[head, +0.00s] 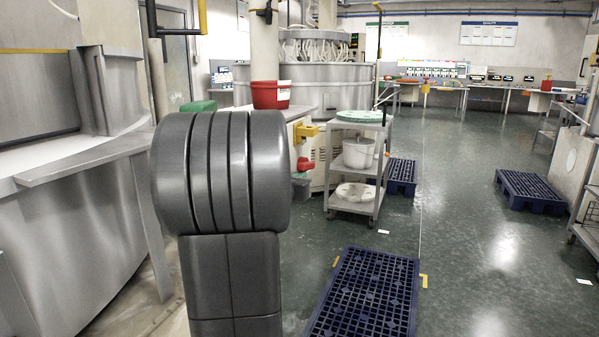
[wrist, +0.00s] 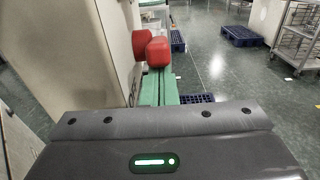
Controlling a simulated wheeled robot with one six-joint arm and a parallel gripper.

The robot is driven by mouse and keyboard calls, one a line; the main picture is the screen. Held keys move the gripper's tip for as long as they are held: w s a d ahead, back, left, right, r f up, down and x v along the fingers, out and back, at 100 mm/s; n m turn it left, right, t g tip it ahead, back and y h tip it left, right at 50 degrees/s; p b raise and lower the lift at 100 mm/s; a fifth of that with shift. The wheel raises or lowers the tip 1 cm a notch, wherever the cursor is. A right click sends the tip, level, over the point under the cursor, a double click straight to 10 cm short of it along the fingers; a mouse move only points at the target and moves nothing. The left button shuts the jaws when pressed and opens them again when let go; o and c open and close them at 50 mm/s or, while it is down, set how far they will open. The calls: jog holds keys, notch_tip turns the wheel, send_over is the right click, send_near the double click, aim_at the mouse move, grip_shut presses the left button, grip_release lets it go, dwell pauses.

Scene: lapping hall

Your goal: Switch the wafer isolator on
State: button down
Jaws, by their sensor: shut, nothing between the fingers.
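A red rounded switch handle, probably the wafer isolator (wrist: 157,50), stands out from a red round base (wrist: 140,42) on the side of a pale cabinet in the wrist view. In the head view a red knob (head: 306,166) shows on the pale cabinet, just right of my arm. I cannot read its on or off position. My gripper (wrist: 158,74) has green fingers, shut with nothing between them. Their tips point at the red handle and overlap its lower edge in the picture; I cannot tell whether they touch. My gripper is hidden behind my arm in the head view.
A yellow fitting (head: 307,132) sits above the red knob. A grey trolley (head: 352,207) with a white bucket stands right of the cabinet. Blue pallets (head: 366,292) lie on the floor in front and further right. A steel machine (head: 70,220) fills the left. Open floor lies right.

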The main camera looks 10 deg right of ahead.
aim_at(300, 166)
jog(key=shift+w+r+p, duration=0.1)
jog(key=shift+r+p, duration=0.3)
jog(key=shift+r, duration=1.1)
jog(key=shift+d+r, duration=0.1)
jog(key=shift+r, duration=0.05)
